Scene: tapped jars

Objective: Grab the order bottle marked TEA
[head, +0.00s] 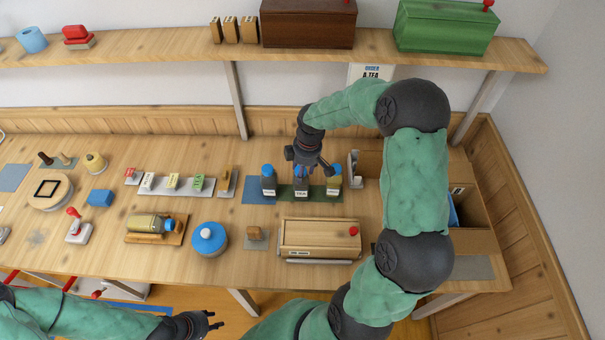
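Three small bottles with white labels stand in a row on a dark green mat (285,197). The labels are too small to read surely. My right gripper (305,168) points down over the middle bottle and hides its top; whether its fingers are closed on it is unclear. My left gripper (216,321) is open and empty in front of the table. A partly hidden wall sign (371,75) reads "A. TEA".
A wooden box (320,235) with a red knob lies in front of the bottles. A blue-lidded jar (208,239) and a bottle lying on a wooden stand (150,224) are to the left. An open cardboard box (470,215) is at right, partly behind my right arm. A shelf (150,44) runs above.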

